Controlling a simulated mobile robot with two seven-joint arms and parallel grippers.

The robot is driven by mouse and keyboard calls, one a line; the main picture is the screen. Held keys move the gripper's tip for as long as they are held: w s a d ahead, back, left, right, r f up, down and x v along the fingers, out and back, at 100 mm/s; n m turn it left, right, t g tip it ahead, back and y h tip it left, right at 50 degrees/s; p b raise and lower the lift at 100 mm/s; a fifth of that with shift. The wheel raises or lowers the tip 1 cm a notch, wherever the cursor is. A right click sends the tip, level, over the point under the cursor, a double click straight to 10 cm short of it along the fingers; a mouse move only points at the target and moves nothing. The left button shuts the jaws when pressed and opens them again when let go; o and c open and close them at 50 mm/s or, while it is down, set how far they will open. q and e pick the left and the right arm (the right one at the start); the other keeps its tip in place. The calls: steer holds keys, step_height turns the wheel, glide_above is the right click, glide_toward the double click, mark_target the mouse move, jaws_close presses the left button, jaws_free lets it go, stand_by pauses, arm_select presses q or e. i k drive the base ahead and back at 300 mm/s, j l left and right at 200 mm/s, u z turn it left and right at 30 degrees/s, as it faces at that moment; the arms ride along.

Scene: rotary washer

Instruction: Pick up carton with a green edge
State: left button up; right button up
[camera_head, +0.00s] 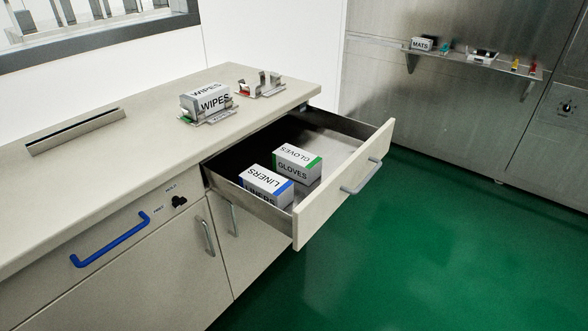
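A white carton with a green edge, marked GLOVES (297,164), lies in the open drawer (349,133), toward its middle. The green band runs down its right end. A white carton with a blue edge, marked LINERS (266,186), lies in front of it and to the left, nearer the drawer's front left. The two are close together; a touch between them cannot be made out. Neither of my grippers shows in the head view.
A WIPES carton (206,98) sits in a metal holder on the counter (150,92), with another metal holder (262,85) behind it. A slotted metal strip (77,132) lies at left. The drawer front (344,186) juts out over clear green floor (420,250). A wall shelf (470,60) holds a MATS box.

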mark_target(305, 167)
steer(key=k+u, duration=0.15)
steer(key=u, duration=1)
steer(key=l+u, duration=0.15)
steer(key=u, duration=0.2)
steer(key=l+u, duration=0.1)
steer(key=u, duration=0.25)
steer(key=l+u, duration=0.1)
steer(key=u, duration=0.25)
steer(key=k+l, duration=0.15)
steer(key=l, duration=0.2)
steer(key=k+l, duration=0.15)
steer(key=l, duration=0.2)
steer(key=k+l, duration=0.15)
steer(key=l, duration=0.2)
steer(key=k+l, duration=0.15)
steer(key=l, duration=0.2)
steer(key=k+l, duration=0.15)
steer(key=l, duration=0.2)
